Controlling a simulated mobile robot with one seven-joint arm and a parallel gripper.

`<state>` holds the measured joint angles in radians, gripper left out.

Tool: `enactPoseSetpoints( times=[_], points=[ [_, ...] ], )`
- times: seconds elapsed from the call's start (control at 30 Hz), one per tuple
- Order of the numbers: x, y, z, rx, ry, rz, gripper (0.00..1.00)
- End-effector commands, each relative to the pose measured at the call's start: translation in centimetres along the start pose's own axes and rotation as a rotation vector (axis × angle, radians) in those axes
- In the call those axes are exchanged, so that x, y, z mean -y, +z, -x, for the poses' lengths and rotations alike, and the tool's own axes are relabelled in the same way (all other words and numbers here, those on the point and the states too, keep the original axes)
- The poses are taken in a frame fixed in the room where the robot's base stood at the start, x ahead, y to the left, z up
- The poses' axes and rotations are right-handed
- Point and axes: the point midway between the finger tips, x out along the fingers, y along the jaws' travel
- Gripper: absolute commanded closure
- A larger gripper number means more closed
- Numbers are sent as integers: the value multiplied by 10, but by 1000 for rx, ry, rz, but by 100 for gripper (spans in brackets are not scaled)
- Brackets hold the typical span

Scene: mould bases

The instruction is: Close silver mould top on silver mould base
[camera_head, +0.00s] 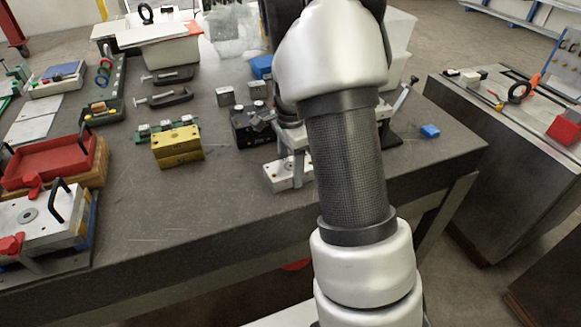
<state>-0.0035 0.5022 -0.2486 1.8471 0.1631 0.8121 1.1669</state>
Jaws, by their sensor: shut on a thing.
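The silver mould base (281,177) is a low, light metal block near the middle of the table's front part, with a dark hole on its top face. Just above and behind it is the silver mould top (291,138), a pale metal piece with a post-like part reaching down. My gripper (288,122) is mostly hidden behind my own arm; only a little shows at the arm's left edge. It is shut on the silver mould top over the base. Whether top and base touch is hidden.
A yellow block (178,146) and a black block (252,127) stand left of the base. Two small metal blocks (225,96) are behind. A red tray (52,163) and another mould (42,217) are at the left. A blue block (429,131) lies right. The table front is clear.

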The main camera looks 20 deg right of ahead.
Motion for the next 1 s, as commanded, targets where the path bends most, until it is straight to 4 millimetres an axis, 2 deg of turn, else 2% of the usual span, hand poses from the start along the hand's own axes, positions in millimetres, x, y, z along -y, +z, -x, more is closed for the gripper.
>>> enactPoseSetpoints(
  times=[1.0],
  points=[
    [1, 0, 32, -1, -3, 0, 97]
  ],
)
